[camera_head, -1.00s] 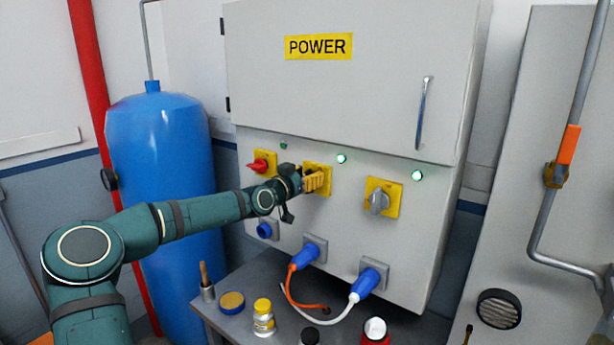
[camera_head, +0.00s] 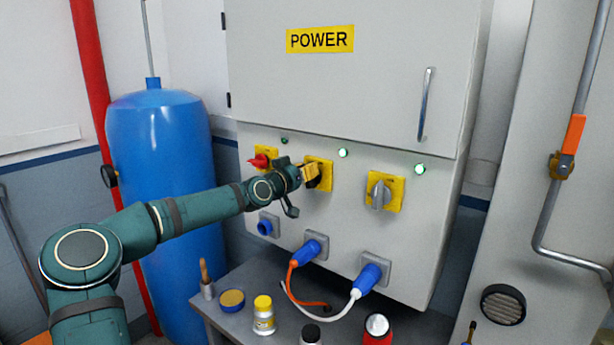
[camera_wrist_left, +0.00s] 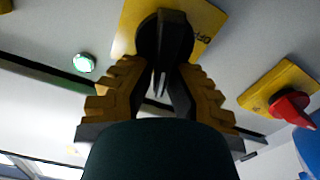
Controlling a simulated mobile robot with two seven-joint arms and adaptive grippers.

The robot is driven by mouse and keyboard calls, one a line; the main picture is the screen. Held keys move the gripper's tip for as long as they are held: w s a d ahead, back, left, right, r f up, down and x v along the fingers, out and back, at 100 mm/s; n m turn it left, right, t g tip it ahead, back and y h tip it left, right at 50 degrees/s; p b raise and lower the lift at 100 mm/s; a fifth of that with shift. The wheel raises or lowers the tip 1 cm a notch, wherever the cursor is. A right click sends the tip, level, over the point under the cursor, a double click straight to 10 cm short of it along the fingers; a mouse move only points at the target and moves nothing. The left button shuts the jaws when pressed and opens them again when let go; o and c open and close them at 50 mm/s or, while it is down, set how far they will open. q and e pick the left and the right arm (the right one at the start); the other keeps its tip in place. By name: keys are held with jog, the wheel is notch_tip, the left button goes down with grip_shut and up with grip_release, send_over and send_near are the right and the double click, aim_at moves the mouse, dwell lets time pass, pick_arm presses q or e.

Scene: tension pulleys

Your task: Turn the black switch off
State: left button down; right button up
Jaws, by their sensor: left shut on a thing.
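The black switch (camera_head: 314,183) sits on a yellow plate, the middle of three on the grey power cabinet. My left gripper (camera_head: 311,172) is at this switch and partly covers it. In the left wrist view, the black switch (camera_wrist_left: 163,45) has an upright-looking handle on a round base. The yellow-padded fingers of my left gripper (camera_wrist_left: 162,80) close on the handle from both sides. A green light (camera_head: 343,152) above the switch is lit; it also shows in the wrist view (camera_wrist_left: 84,63). My right gripper is not in view.
A red switch (camera_head: 260,161) is close on the left and a grey switch (camera_head: 379,194) is on the right. Blue plugs (camera_head: 313,248) with cables sit below. A small table (camera_head: 240,325) with jars stands underneath. A blue tank (camera_head: 160,170) is behind my arm.

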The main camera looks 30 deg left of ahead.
pick_arm(q)
jog(key=n+b, duration=0.3)
jog(key=n, duration=0.2)
jog(key=a+f+n+b, duration=0.1)
jog(key=n+b, duration=0.3)
jog(key=f+n+b, duration=0.1)
jog(key=n+b, duration=0.3)
jog(key=n, duration=0.1)
jog(key=shift+a+f+n, duration=0.1)
jog(key=shift+a+n, duration=0.2)
jog(key=shift+a, duration=0.1)
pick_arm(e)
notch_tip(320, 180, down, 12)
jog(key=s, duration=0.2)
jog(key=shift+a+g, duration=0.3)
pick_arm(q)
jog(key=c, duration=0.9)
grip_release()
jog(key=shift+w, duration=0.15)
jog(key=shift+f, duration=0.1)
